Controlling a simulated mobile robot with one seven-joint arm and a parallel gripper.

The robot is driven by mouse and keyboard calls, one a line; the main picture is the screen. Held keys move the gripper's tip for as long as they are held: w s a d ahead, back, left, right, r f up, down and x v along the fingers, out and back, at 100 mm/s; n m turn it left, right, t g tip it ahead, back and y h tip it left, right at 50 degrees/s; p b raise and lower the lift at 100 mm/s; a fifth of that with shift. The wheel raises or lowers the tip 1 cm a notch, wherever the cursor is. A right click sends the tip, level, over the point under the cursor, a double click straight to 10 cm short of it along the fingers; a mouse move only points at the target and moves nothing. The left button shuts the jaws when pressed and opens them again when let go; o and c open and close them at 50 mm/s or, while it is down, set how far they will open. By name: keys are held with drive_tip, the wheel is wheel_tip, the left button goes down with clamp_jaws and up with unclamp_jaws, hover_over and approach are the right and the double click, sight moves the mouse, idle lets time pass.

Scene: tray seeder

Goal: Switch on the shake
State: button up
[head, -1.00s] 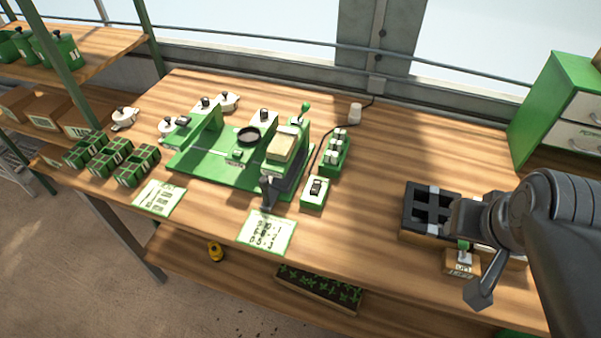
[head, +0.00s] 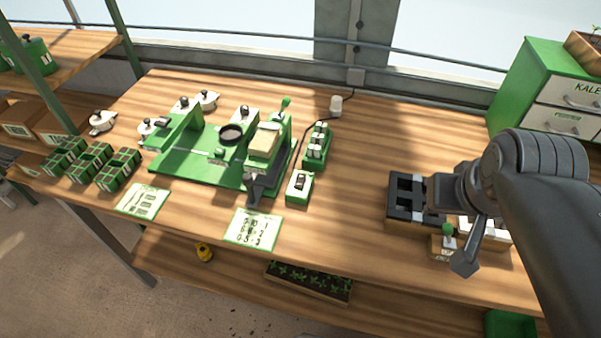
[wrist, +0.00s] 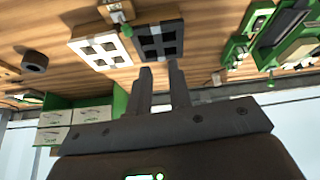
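The green tray seeder (head: 200,165) stands on the bench left of centre in the head view. A small green-and-white box with a black rocker switch (head: 300,186) sits just right of it. Behind that is a green block with several white parts (head: 317,146). I cannot read any "shake" label or tell the rocker's position. My gripper (head: 465,262) is well to the right of the seeder, above the bench by the black cell tray. In the wrist view its two fingers (wrist: 161,78) stand apart with nothing between them. Part of the seeder (wrist: 290,35) shows at upper right there.
A black cell tray (head: 402,212) and a small box with a green knob (head: 447,243) are beneath my arm. A green cabinet (head: 520,85) stands at back right. Two printed cards (head: 252,229) (head: 142,201) lie along the front edge. Bench between switch box and black tray is clear.

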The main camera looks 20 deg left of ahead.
drive_tip(key=w+a+n, duration=0.2)
drive_tip(key=w, duration=0.1)
drive_tip(key=w+a+r+n+g, duration=0.1)
drive_tip(key=w+a, duration=0.1)
drive_tip(key=shift+a+n, duration=0.1)
drive_tip(key=shift+n, duration=0.2)
clamp_jaws()
drive_tip(key=w+a+f+n+g, duration=0.1)
drive_tip(key=w+a+f+n, duration=0.1)
drive_tip(key=a, duration=0.6)
drive_tip(key=w+a+f+n+g, duration=0.1)
drive_tip(key=w+a+f+n, duration=0.1)
drive_tip(key=w+a+n, duration=0.3)
drive_tip(key=w+a+f+n, duration=0.2)
drive_tip(key=w+a+n, duration=0.2)
drive_tip(key=a, duration=0.7)
drive_tip(key=shift+a+f+n+g, duration=0.2)
drive_tip(key=shift+f+n+g, duration=0.15)
drive_tip(key=shift+n, duration=0.75)
drive_tip(key=shift+w, duration=0.1)
